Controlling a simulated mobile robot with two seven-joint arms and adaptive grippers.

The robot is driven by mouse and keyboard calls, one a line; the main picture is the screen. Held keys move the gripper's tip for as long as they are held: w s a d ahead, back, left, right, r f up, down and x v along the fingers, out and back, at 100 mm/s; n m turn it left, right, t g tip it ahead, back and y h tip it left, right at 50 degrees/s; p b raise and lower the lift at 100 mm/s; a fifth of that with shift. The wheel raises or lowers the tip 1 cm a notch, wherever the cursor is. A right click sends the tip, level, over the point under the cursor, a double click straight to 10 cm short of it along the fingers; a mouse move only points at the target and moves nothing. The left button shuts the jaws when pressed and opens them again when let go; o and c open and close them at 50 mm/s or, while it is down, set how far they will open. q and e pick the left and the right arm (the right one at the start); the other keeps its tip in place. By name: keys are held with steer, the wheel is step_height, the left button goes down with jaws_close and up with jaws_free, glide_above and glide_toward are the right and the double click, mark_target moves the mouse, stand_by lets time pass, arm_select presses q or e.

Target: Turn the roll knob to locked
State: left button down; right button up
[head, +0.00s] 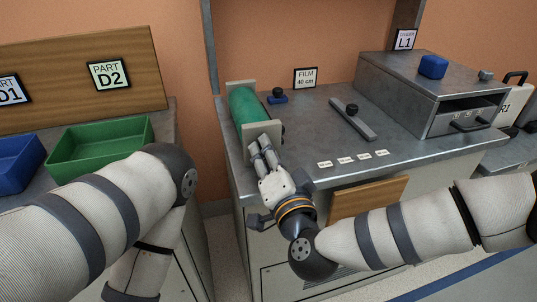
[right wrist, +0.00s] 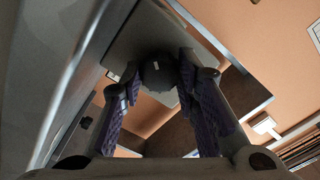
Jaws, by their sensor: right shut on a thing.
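The green roll (head: 248,110) sits between two grey end plates at the left of the metal bench. My right gripper (head: 261,142) reaches up to the near end plate (head: 262,151). In the right wrist view the dark round roll knob (right wrist: 157,72) lies between the fingertips of my right gripper (right wrist: 160,80), which is shut on it. A small pale mark shows on the knob. In the head view the fingers largely hide the knob, and I cannot read its setting. My left arm is at the left, its gripper out of frame.
A metal box (head: 420,90) with a blue block (head: 433,67) stands at the bench's right. A green bin (head: 100,146) and blue bin (head: 20,163) stand left.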

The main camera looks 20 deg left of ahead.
steer(key=m, duration=0.3)
steer(key=m+b, duration=0.1)
steer(key=m, duration=0.1)
steer(key=shift+f+m, duration=0.3)
arm_select(q)
steer(key=s+f, duration=0.1)
steer(key=s+f+g+b, duration=0.1)
steer(key=shift+s+f, duration=0.15)
steer(key=shift+f, duration=0.2)
arm_select(e)
steer(key=m, duration=0.4)
steer(key=shift+m, duration=0.3)
arm_select(q)
steer(key=shift+f, duration=0.1)
arm_select(e)
steer(key=shift+a+r+m, duration=0.1)
steer(key=shift+m, duration=0.2)
steer(key=o, duration=1.2)
steer(key=shift+c, duration=0.2)
steer(key=v, duration=1.2)
